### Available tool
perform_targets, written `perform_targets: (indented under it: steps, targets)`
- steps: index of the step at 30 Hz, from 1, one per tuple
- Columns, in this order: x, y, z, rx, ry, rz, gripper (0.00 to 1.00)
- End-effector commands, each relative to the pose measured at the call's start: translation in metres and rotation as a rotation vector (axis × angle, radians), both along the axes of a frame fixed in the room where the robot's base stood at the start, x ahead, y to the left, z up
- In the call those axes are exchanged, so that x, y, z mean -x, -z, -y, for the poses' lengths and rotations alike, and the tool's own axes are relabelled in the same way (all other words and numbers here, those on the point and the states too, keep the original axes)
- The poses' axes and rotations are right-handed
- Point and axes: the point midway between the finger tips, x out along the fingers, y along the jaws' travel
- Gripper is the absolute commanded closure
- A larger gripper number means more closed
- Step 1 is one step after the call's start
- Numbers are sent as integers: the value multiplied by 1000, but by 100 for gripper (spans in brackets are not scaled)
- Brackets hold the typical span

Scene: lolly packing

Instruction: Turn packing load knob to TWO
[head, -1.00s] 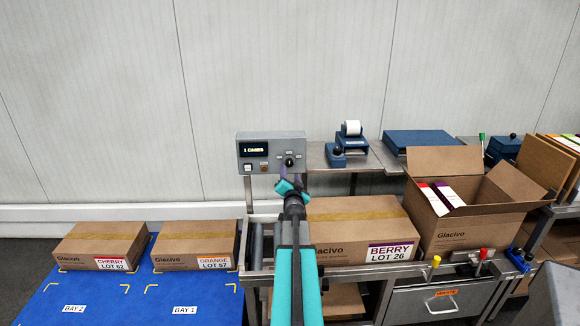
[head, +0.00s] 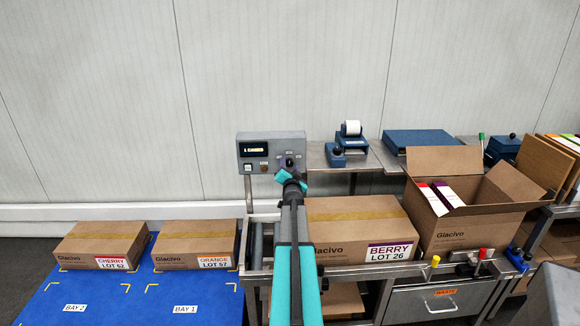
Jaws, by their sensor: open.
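The grey control box (head: 271,150) stands on a post at the back of the packing station. My gripper (head: 286,171) is just below and in front of the knob, at the end of my teal and black arm. The fingers are small here and partly hidden by my wrist. They appear open, and I cannot tell whether they touch the knob.
A closed BERRY LOT 26 carton (head: 345,235) lies right of my arm. An open carton (head: 470,215) stands further right. Two cartons, CHERRY (head: 95,248) and ORANGE (head: 190,247), sit on the blue mat (head: 150,300). A label printer (head: 348,140) stands behind.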

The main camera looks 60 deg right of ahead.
Motion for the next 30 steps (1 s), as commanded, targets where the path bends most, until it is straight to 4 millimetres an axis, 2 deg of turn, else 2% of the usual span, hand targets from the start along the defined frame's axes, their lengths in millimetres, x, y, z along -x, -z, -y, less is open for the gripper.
perform_targets:
  steps: [12, 14, 20, 21, 30]
  targets:
    - [-2, 0, 3, 0, 0, 0, 54]
    - [-2, 0, 3, 0, 0, 0, 61]
    - [-2, 0, 3, 0, 0, 0, 94]
    - [-2, 0, 10, 1, 2, 0, 95]
    - [-1, 0, 4, 17, 1, -21, 95]
